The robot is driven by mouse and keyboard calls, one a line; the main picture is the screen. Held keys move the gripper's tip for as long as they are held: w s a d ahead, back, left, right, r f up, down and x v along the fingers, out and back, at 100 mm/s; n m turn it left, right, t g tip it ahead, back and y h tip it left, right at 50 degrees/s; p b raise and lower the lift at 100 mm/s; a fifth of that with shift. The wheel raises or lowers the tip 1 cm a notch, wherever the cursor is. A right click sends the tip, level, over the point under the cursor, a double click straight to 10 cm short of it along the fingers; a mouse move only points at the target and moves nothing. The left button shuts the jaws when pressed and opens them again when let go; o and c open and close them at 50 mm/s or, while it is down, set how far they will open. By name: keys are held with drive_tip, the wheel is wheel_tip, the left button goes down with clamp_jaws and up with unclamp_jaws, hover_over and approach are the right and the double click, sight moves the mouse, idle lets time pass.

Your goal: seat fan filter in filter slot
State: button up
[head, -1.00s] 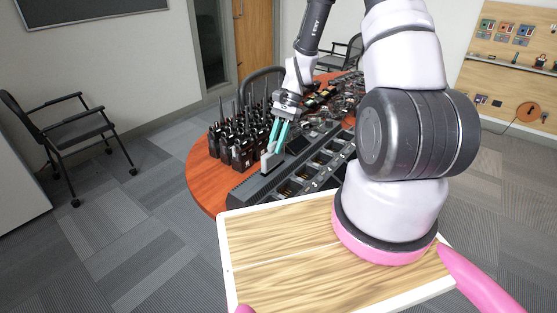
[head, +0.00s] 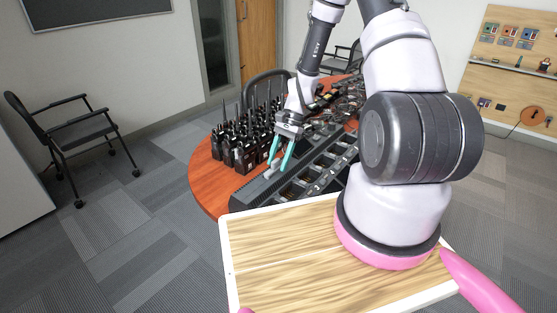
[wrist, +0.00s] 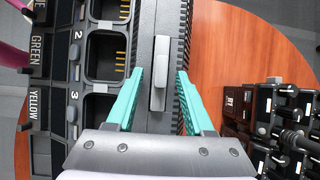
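The fan filter (wrist: 160,72) is a slim light-grey piece with a small raised tab on its near end. It sits along the grey strip of the charger (wrist: 146,20), beside the ribbed vent; in the head view the filter (head: 271,174) shows small at the charger's near end. My gripper (wrist: 160,73) has two teal fingers, spread apart with one on each side of the filter and a visible gap to both. In the head view my gripper (head: 278,166) is low over the charger. The filter slot itself is hidden under the filter; I cannot tell how deep the filter sits.
Charger bays with gold contacts (wrist: 107,55) lie left of the fingers, by labels YELLOW and GREEN. Several black radios (head: 240,145) stand close on the left of the round wooden table (head: 204,180). Bare wood shows right of the charger in the wrist view.

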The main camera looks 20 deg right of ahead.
drive_tip(key=v, duration=1.2)
drive_tip(key=shift+r, duration=0.25)
drive_tip(key=s+r+n+t+h, duration=0.1)
drive_tip(key=s+r+n+t, duration=0.1)
drive_tip(key=r, duration=0.8)
drive_tip(key=s+r+n+t+h, duration=0.1)
drive_tip(key=s+r+t+h, duration=0.15)
drive_tip(key=r, duration=0.85)
drive_tip(key=s+r+n+t, duration=0.3)
drive_tip(key=s+r+t, duration=0.3)
drive_tip(key=s+r, duration=0.6)
drive_tip(key=shift+s+a+n, duration=0.2)
drive_tip(key=shift+s+n, duration=0.1)
drive_tip(key=shift+s, duration=0.9)
